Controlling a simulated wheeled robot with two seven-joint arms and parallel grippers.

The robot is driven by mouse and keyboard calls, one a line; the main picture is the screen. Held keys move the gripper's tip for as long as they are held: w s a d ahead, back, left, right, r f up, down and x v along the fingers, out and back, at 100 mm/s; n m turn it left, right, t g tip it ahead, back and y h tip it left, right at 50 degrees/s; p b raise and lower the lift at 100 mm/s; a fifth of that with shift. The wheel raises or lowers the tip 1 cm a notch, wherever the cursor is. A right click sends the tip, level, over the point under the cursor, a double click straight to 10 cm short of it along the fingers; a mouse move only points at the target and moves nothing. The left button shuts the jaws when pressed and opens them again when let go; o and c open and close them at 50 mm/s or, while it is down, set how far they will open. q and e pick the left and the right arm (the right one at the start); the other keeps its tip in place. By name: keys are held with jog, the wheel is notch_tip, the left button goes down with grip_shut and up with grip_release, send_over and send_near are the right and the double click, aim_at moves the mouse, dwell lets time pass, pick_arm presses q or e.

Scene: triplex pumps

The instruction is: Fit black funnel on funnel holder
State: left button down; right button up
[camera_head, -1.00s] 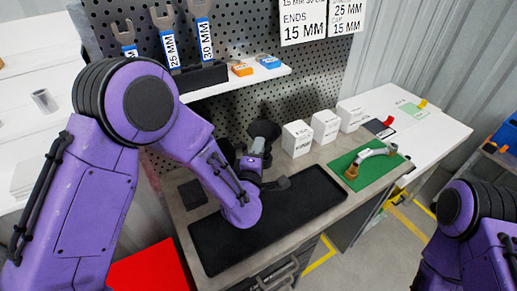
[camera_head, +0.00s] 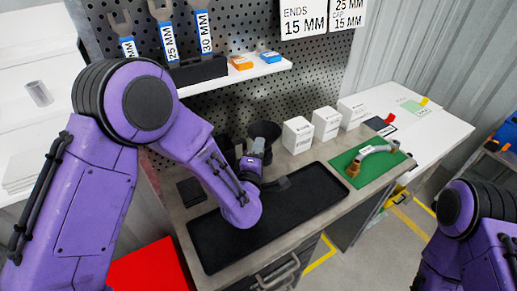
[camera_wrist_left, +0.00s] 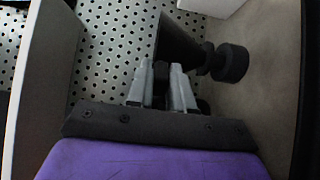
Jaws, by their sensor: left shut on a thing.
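The black funnel (camera_head: 265,131) is above the back of the workbench, by the pegboard. My left gripper (camera_head: 258,147) is shut on it. In the left wrist view the funnel's dark cone (camera_wrist_left: 178,42) shows just beyond my two grey fingers (camera_wrist_left: 160,78), tilted. A black knobbed part (camera_wrist_left: 230,63) shows to the right of the cone; I cannot tell whether it belongs to the funnel or the funnel holder. The funnel holder is not clearly visible in the head view, where my left arm covers part of the bench. My right gripper is out of view; only its arm shows.
A black tray (camera_head: 213,242) lies along the bench front. White boxes (camera_head: 297,136) stand right of the funnel, close to it. A green mat (camera_head: 344,163) with a curved pipe lies farther right. A shelf (camera_head: 222,82) juts from the pegboard above my left forearm.

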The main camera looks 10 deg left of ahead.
pick_arm(q)
jog(key=shift+f+b, duration=0.95)
jog(key=shift+f, duration=0.15)
jog(key=c, duration=0.9)
grip_release()
jog(key=s+b, duration=0.1)
jog(key=s, duration=0.3)
jog(key=s+b, duration=0.1)
jog(key=s, duration=0.4)
jog(key=shift+s+d+f+b, duration=0.1)
jog(key=shift+s+d+b, duration=0.1)
jog(key=shift+s+b, duration=0.1)
jog(key=shift+s, duration=0.5)
